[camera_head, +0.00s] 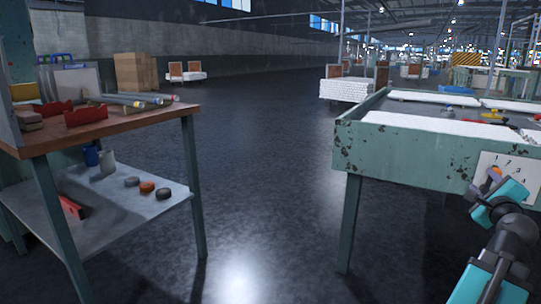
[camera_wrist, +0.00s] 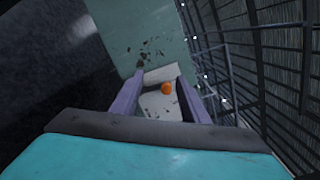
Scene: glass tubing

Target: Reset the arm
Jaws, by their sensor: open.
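My arm shows at the lower right of the head view, in front of the green workbench (camera_head: 400,150). My gripper (camera_wrist: 160,82) is open in the wrist view, its two purple-grey fingers apart. Between and beyond the fingers I see a pale panel (camera_wrist: 158,102) with an orange knob (camera_wrist: 166,88) on the bench's side. The knob (camera_head: 494,173) and the numbered panel (camera_head: 512,170) also show in the head view, close to the end of my arm. I cannot tell whether the fingers touch the knob.
A brown-topped table (camera_head: 120,122) stands at the left with glass tubes (camera_head: 135,100) and red holders (camera_head: 86,115) on it. Its lower shelf (camera_head: 115,215) carries small round items. Dark open floor (camera_head: 265,180) lies between the table and the workbench. Crates (camera_head: 135,72) stand behind.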

